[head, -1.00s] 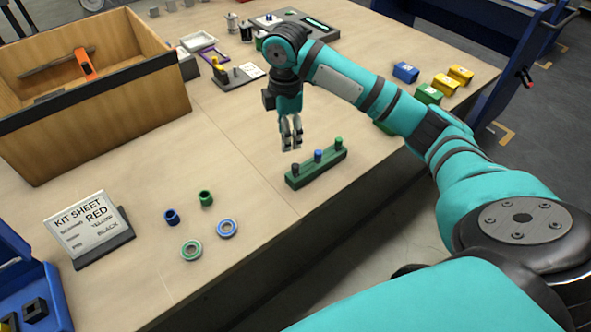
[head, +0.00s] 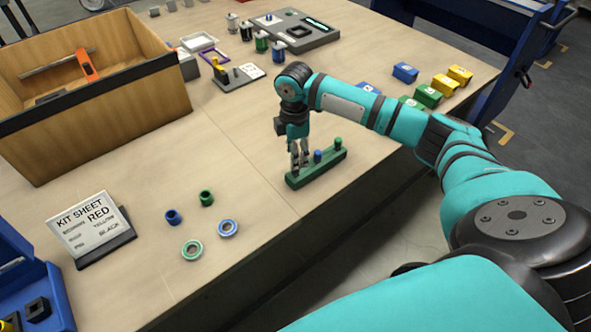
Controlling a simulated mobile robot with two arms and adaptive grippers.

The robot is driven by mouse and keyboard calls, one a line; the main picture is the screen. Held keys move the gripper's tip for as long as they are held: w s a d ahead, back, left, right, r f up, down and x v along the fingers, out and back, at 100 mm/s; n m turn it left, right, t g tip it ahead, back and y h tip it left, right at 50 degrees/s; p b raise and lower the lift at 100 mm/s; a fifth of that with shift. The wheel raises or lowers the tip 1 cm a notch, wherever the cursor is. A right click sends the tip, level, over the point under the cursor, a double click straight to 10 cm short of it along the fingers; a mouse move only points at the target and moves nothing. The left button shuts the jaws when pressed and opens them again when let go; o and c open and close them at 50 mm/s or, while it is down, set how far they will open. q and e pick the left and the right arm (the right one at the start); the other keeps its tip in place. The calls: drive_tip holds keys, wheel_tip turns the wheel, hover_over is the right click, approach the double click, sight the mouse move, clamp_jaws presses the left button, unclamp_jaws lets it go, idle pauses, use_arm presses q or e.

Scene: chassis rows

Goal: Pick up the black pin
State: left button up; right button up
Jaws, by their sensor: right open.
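The green pin block (head: 325,172) lies near the table's front edge. A blue pin (head: 317,156) stands in its middle and a green pin (head: 338,142) at its right end. My right gripper (head: 299,166) points down over the block's left end, with its open fingers at the dark pin there. That black pin is mostly hidden by the fingers, and I cannot tell whether they touch it. My left gripper is not in view.
A kit sheet (head: 91,226) stands at left, with blue and green bushings and rings (head: 191,250) beside it. A wooden crate (head: 120,105) fills the back left. Small coloured boxes (head: 427,96) stand at right.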

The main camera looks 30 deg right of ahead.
sight(296, 174)
drive_tip(key=f, duration=0.5)
drive_tip(key=shift+s+a+p, duration=0.1)
drive_tip(key=shift+s+p, duration=0.25)
drive_tip(key=shift+p, duration=0.05)
drive_tip(key=shift+c, duration=0.4)
clamp_jaws()
